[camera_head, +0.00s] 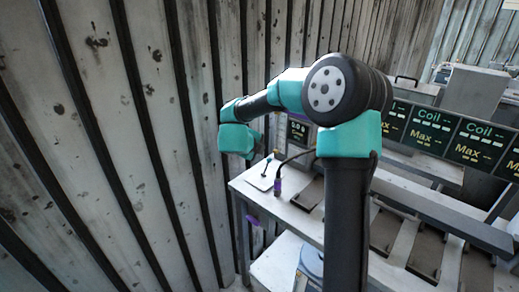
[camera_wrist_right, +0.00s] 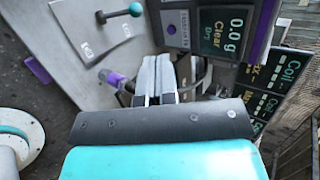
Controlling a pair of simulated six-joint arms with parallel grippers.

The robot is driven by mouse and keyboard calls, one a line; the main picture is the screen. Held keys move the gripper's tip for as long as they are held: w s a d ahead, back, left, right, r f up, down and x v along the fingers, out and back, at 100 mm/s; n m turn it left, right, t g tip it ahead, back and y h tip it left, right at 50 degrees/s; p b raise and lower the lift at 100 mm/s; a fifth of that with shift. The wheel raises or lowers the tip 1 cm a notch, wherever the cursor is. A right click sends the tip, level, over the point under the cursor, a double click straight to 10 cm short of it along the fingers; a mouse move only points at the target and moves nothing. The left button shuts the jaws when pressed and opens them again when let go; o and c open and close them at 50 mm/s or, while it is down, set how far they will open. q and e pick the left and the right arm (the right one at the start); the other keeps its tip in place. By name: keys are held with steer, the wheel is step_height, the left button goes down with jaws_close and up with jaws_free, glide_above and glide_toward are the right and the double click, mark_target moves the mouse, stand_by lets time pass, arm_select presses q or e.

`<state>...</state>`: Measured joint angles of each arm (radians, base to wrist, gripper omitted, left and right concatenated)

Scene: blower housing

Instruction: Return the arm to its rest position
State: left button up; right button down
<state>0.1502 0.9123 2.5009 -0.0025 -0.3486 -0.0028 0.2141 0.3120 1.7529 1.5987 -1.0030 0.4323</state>
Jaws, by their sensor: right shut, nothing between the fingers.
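My right arm, with teal and black joints, rises at the middle of the head view and bends left, its teal wrist end hanging in front of the striped wall. Its fingers cannot be made out there. In the right wrist view my right gripper (camera_wrist_right: 156,60) shows two pale grey fingers side by side, shut with nothing held. They point toward the bench below the scale display. My left gripper is not in view.
The bench (camera_head: 250,188) carries a small plate with a teal-knobbed lever (camera_wrist_right: 116,14), a purple-ended cable piece (camera_head: 277,187), a scale display (camera_wrist_right: 222,32) reading 0.0 g, and several dark trays (camera_head: 425,250). Coil displays (camera_head: 433,127) stand behind. The ribbed wall (camera_head: 110,150) fills the left.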

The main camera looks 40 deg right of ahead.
stand_by(0.4)
steer(key=s+a+f+n+t+y, duration=0.1)
steer(key=a+f+n+y, duration=0.1)
steer(key=a+f+n, duration=0.55)
steer(key=a+f+n+t+y, duration=0.25)
steer(key=f+n, duration=0.25)
steer(key=f, duration=0.5)
steer(key=s+a+f+n+y, duration=0.1)
steer(key=a+f+n+y, duration=0.2)
steer(key=a+f+n, duration=0.45)
steer(key=s+a+f+n+g+y, duration=0.3)
steer(key=s+a+f+n, duration=0.3)
steer(key=s, duration=0.3)
steer(key=s+a+f+n+g+y, duration=0.3)
steer(key=s+a+f+n+y, duration=0.1)
steer(key=s+f, duration=0.4)
steer(key=shift+s+a+f+n, duration=0.2)
steer(key=shift+s+a+n, duration=0.25)
steer(key=shift+a+n, duration=0.6)
